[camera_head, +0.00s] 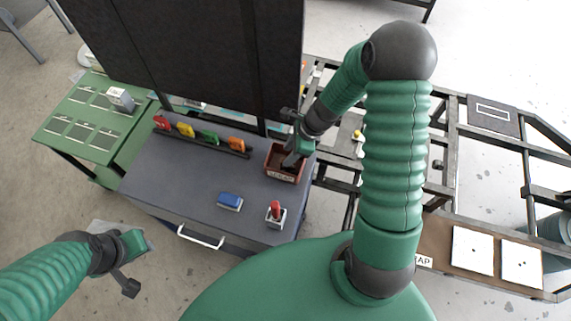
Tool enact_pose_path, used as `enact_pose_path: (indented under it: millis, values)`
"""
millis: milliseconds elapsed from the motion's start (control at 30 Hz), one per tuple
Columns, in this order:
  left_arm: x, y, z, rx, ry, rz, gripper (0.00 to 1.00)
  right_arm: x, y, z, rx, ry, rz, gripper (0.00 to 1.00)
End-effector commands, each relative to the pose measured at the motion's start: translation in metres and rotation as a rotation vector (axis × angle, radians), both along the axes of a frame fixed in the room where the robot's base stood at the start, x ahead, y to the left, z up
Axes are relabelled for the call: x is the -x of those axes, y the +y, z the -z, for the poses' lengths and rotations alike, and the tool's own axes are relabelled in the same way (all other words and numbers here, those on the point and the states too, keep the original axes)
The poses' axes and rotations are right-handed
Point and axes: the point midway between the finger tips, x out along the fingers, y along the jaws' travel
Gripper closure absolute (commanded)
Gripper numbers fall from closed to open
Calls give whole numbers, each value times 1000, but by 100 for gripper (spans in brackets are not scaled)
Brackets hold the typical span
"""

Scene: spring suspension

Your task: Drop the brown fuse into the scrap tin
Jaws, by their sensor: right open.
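The scrap tin (284,178) is a small reddish-brown open box with a white label on its front, near the right side of the dark grey bench top. My right gripper (292,143) is open at the tin, with a dark finger reaching over its opening and hiding part of the inside. I cannot make out a brown fuse; the tin's inside is dark and partly covered.
A dark rack (203,139) at the back of the bench (165,182) holds red, yellow, green and orange pieces. A blue block (230,201) and a red piece in a pale holder (276,212) stand in front. A tall black panel (190,55) rises behind. A green table (95,125) is at left.

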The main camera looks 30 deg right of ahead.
Motion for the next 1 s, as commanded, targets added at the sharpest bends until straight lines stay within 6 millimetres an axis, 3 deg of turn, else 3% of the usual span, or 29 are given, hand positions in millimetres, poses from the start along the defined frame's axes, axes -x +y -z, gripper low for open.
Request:
enact_pose_path:
  millis: [300, 500, 700, 1000]
  values:
    - [0, 0, -16, 0, 0, 0, 64, 16, -39, -82, -2, -4, 6, 59]
    - [0, 0, -20, 0, 0, 0, 64, 27, -57, -124, -7, -1, 5, 59]
    - [0, 0, -21, 0, 0, 0, 64, 31, -62, -140, -7, 2, 4, 59]
    - [0, 0, -21, 0, 0, 0, 64, 31, -64, -139, -10, 2, 5, 59]
